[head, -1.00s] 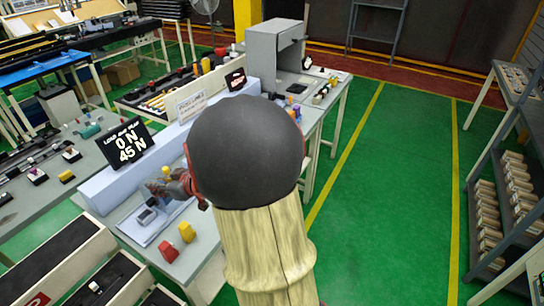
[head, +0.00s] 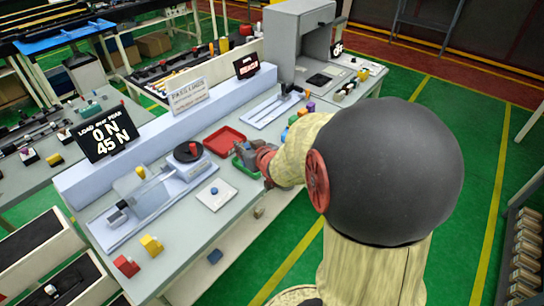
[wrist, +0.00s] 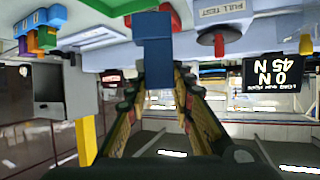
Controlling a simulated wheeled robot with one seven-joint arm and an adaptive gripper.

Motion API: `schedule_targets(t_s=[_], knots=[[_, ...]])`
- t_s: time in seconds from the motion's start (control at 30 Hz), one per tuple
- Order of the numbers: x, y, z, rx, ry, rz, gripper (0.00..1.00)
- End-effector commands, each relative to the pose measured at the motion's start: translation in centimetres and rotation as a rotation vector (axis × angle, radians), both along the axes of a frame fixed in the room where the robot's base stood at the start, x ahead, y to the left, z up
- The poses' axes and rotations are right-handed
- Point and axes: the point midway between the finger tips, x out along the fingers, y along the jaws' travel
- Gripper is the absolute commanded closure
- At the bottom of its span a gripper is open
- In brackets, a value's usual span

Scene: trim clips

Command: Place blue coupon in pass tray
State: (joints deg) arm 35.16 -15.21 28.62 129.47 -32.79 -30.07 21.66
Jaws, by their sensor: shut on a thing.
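My gripper (head: 247,155) hangs at the green tray (head: 245,170) on the bench, with the red tray (head: 224,139) just behind and left of it. In the wrist view my gripper (wrist: 158,78) is shut on the blue coupon (wrist: 155,38), a blue block standing out past the fingertips. In the head view the coupon is hidden by the gripper. The gripper also covers part of the green tray, and I cannot tell whether the coupon touches it.
A clear-guarded test fixture (head: 140,196), a white pad with a blue button (head: 215,193) and red and yellow blocks (head: 151,245) lie left of the gripper. Coloured pieces (head: 303,110) and a grey cabinet (head: 300,38) stand beyond it. Green floor is open on the right.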

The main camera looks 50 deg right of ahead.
Motion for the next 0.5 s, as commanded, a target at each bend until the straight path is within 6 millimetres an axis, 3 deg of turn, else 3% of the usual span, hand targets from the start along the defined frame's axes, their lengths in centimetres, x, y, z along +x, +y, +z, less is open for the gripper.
schedule_targets(t_s=[0.17, 0.5], knots=[[1.0, -1.8, -1.4, 0.002, 0.001, -0.004, 1.0], [5.4, -7.4, -4.6, 0.0, 0.0, -0.002, 1.0]])
